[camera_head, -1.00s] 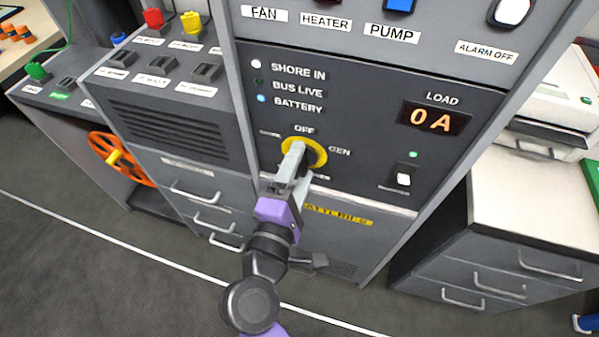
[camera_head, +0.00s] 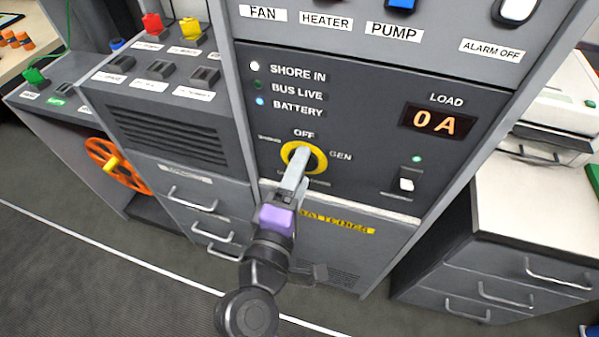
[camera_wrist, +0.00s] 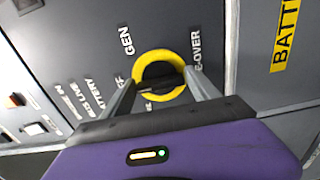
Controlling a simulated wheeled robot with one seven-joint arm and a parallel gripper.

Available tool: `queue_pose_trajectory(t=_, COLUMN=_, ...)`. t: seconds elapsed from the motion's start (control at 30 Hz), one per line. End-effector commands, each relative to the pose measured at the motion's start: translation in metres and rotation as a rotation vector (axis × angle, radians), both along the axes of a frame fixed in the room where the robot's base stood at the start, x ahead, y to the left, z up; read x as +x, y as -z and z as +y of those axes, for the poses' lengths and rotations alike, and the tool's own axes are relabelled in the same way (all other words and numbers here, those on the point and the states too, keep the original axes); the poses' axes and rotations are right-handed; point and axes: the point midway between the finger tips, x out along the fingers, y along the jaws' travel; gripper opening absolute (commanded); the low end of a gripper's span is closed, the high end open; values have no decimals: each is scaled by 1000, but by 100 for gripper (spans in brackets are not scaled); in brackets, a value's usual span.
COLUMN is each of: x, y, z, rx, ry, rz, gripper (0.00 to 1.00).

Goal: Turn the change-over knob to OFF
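The change-over knob is a dark knob (camera_wrist: 160,75) inside a yellow ring (camera_head: 286,157) on the grey panel. Around it are OFF above, GEN at the right and a small label at the left. My gripper (camera_head: 302,152) reaches up to the knob from below and hides much of it. In the wrist view my gripper (camera_wrist: 160,78) has its fingers apart, one on each side of the knob. Whether they press on it is not clear. In the wrist view the dark grip lies roughly along the line from OFF to the CHANGE-OVER label, but its pointing end is hard to tell.
The BATTERY lamp (camera_head: 260,101) is lit blue. A load display (camera_head: 435,121) reads 0 A, with a white rocker switch (camera_head: 406,184) below it. Panel switches sit above. An orange handwheel (camera_head: 101,150) is at the left, a white-topped cabinet (camera_head: 510,205) at the right.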

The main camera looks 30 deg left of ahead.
Motion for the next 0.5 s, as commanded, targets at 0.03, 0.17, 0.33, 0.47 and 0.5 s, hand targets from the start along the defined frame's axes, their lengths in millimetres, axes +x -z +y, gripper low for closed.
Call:
queue_pose_trajectory(t=0.03, x=0, y=0, z=0, rx=-1, ry=0, rz=1, gripper=81)
queue_pose_trajectory(t=0.17, x=0, y=0, z=0, rx=-1, ry=0, rz=0, gripper=87)
queue_pose_trajectory(t=0.33, x=0, y=0, z=0, rx=0, ry=-1, rz=-1, gripper=87)
queue_pose_trajectory(t=0.47, x=-5, y=0, z=-1, rx=-1, ry=-2, rz=-1, gripper=87)
queue_pose_trajectory(t=0.5, x=-9, y=0, z=-2, rx=-1, ry=-3, rz=-1, gripper=87)
